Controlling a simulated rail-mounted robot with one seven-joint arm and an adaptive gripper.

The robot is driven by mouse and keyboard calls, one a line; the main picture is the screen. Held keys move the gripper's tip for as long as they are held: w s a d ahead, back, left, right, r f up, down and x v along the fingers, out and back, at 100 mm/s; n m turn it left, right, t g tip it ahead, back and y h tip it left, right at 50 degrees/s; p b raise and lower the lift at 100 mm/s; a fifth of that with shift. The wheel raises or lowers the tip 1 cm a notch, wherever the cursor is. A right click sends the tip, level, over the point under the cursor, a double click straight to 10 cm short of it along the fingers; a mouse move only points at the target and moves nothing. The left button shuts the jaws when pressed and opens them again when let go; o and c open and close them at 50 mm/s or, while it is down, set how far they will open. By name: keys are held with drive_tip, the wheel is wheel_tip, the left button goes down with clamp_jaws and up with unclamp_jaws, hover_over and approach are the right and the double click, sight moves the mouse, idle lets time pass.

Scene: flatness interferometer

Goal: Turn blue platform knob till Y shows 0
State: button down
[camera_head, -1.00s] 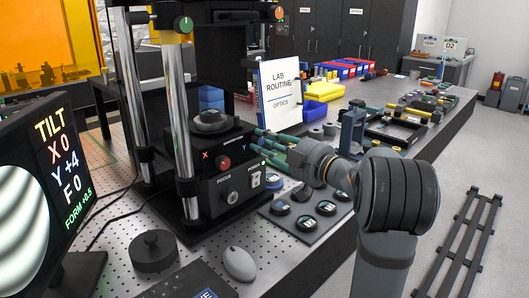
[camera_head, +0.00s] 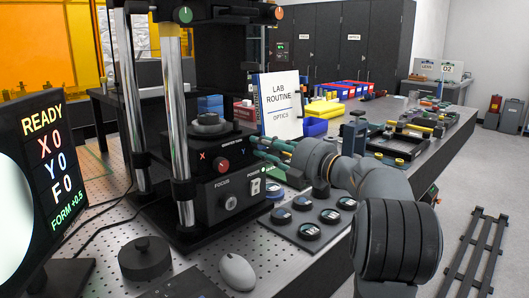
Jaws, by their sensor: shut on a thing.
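The interferometer (camera_head: 205,165) stands on the perforated table, with its platform housing facing me. The red X knob (camera_head: 221,164) is on its front, left of the Y label. My gripper (camera_head: 262,152) reaches in from the right and is shut on the blue platform knob at the Y position. Its fingers hide nearly all of the knob. The screen (camera_head: 42,165) at the left reads READY, X 0, Y 0, F 0 and FORM +0.5. The part of the fringe picture that shows is evenly pale.
Below the knobs are the focus knob (camera_head: 229,202) and a white switch plate. A tray (camera_head: 305,243) of round optics lies under my arm. A mouse (camera_head: 237,271) and a black round weight (camera_head: 144,258) sit in front. A LAB ROUTINE sign (camera_head: 281,104) stands behind my gripper.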

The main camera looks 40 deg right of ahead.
drive_tip(key=shift+n, duration=0.3)
drive_tip(key=c, duration=1.6)
unclamp_jaws()
drive_tip(key=shift+o, duration=0.7)
drive_tip(key=s+d, duration=0.1)
drive_tip(key=s, duration=1.1)
